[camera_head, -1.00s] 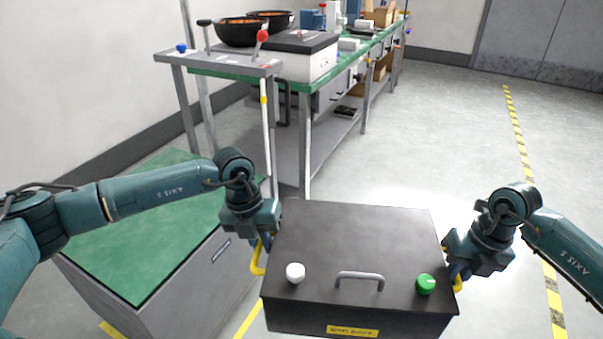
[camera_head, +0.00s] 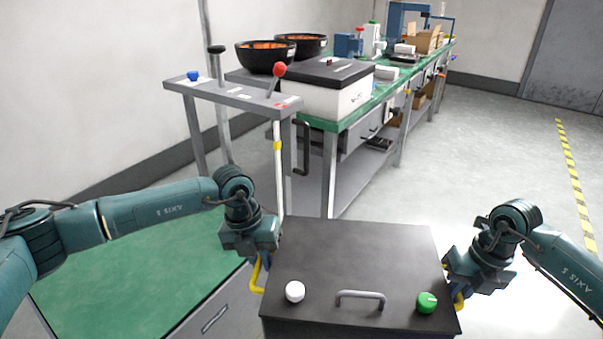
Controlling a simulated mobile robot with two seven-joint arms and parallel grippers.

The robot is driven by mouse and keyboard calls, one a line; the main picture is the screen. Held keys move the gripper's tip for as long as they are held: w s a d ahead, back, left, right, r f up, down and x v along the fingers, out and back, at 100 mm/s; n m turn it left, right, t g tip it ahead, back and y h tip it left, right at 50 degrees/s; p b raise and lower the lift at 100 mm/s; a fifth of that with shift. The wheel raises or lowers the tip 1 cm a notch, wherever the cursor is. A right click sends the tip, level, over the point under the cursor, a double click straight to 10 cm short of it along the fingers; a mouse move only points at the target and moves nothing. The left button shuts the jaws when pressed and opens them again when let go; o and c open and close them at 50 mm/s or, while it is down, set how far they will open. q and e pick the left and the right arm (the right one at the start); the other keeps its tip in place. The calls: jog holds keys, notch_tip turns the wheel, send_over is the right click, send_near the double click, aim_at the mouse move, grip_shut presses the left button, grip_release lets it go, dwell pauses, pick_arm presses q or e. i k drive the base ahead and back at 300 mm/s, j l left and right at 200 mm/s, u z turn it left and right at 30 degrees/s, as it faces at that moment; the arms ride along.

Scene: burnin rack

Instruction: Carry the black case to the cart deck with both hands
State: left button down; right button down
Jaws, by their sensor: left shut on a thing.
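The black case (camera_head: 353,255) is held up in front of me, its lid facing up and roughly level. A grey handle, a white knob and a green knob sit on its lid. My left gripper (camera_head: 261,262) is shut on the yellow side handle (camera_head: 256,277) at the case's left. My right gripper (camera_head: 461,286) is at the yellow handle (camera_head: 459,301) on the right side; its fingers are mostly hidden, but it appears closed around that handle. No cart deck can be clearly made out.
A green-topped cabinet (camera_head: 120,275) stands at the lower left. A grey stand with levers (camera_head: 235,92) and a long green workbench (camera_head: 345,118) with bowls (camera_head: 265,57) and a white box (camera_head: 325,98) are ahead. Open floor (camera_head: 470,150) lies to the right, with a yellow-black floor stripe (camera_head: 574,185).

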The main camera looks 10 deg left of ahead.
aim_at(138, 288)
jog(key=i+u, duration=0.2)
jog(key=u, duration=0.15)
jog(key=i+u, duration=0.2)
jog(key=u, duration=0.2)
jog(key=i+u, duration=0.2)
jog(key=u, duration=0.15)
jog(key=i+u, duration=0.2)
jog(key=u, duration=0.15)
jog(key=i+u, duration=0.15)
jog(key=u, duration=0.5)
